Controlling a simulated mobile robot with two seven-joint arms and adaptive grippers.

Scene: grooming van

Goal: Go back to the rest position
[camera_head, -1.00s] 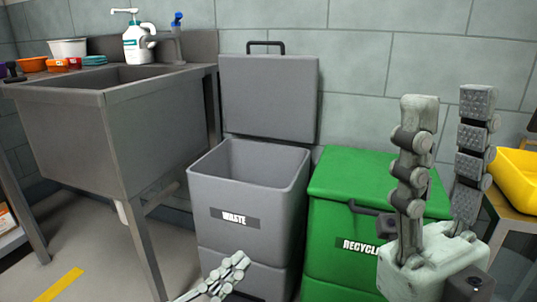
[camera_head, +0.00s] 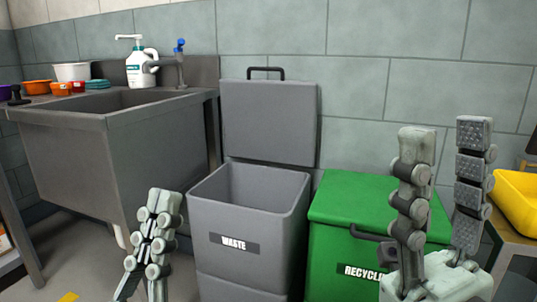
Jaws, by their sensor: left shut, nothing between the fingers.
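My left gripper (camera_head: 160,205) is at the lower left, in front of the sink and left of the waste bin. Its fingers point up, closed together, with nothing between them. My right gripper (camera_head: 445,150) stands upright at the right, in front of the green recycling bin. Its two fingers are wide apart with nothing between them.
The grey waste bin (camera_head: 206,207) has its lid (camera_head: 268,122) raised against the wall. The green recycling bin (camera_head: 345,205) is closed. A steel sink (camera_head: 70,150) with a pump bottle (camera_head: 140,70) stands at the left. A yellow tray (camera_head: 516,200) is at the right edge.

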